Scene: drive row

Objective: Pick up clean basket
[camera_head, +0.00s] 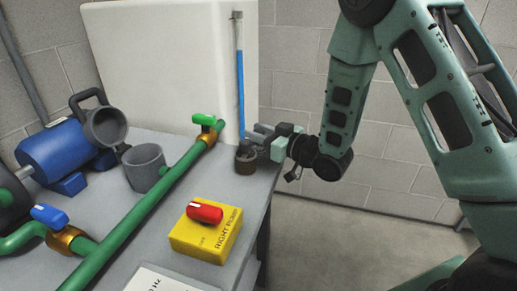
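A small dark brown cylinder (246,162) stands at the back right corner of the grey bench; it may be the clean basket, but its mesh cannot be made out. My gripper (259,137) reaches in from the right, with its fingers pointing left at the top of this cylinder. The fingers overlap the cylinder's top in view. I cannot tell whether they touch it or how far they are parted. A grey open cup (145,168) stands on the bench farther left, empty as far as I can see.
Left are a blue motor (55,150) and a dark open housing (106,127). A green pipe (125,225) with valves crosses the bench (165,236). A yellow box (207,233) with a red knob stands in front. A white tank (165,65) with a blue gauge stands behind.

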